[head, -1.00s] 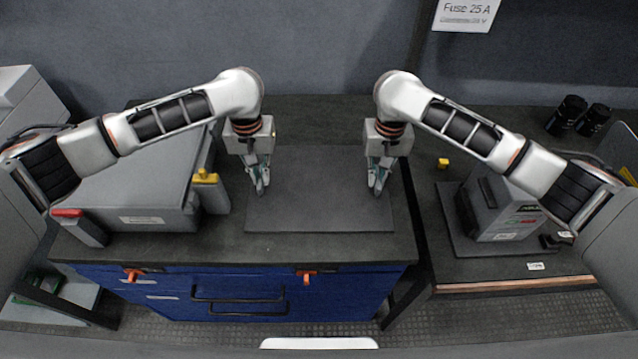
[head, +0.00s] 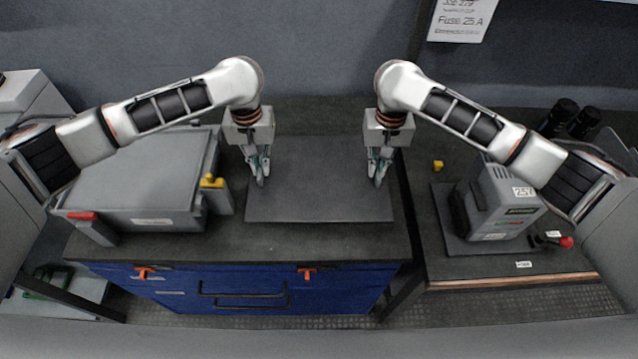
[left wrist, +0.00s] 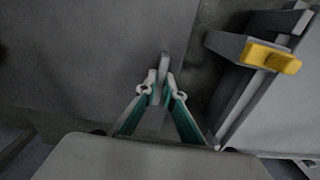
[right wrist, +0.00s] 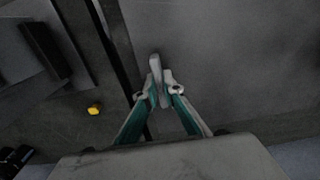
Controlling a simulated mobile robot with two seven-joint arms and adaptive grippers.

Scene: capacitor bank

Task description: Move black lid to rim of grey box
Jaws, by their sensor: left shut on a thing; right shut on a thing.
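The black lid (head: 318,195), a flat dark panel, is level over the blue cabinet's top; its exact height is hard to tell. My left gripper (head: 260,178) is shut on a small grey tab at the lid's left side, also seen in the left wrist view (left wrist: 160,85). My right gripper (head: 377,178) is shut on a matching tab at its right side, seen in the right wrist view (right wrist: 160,85). The grey box (head: 150,205) stands left of the lid, partly behind my left arm. Its yellow latch (head: 211,182) and red latch (head: 82,216) show.
The blue cabinet (head: 250,290) has orange latches on its front. On the right bench are a grey device (head: 505,205), a small yellow block (head: 438,165) and a red-tipped part (head: 565,242). Black cylinders (head: 585,122) stand behind. A dark gap separates cabinet and bench.

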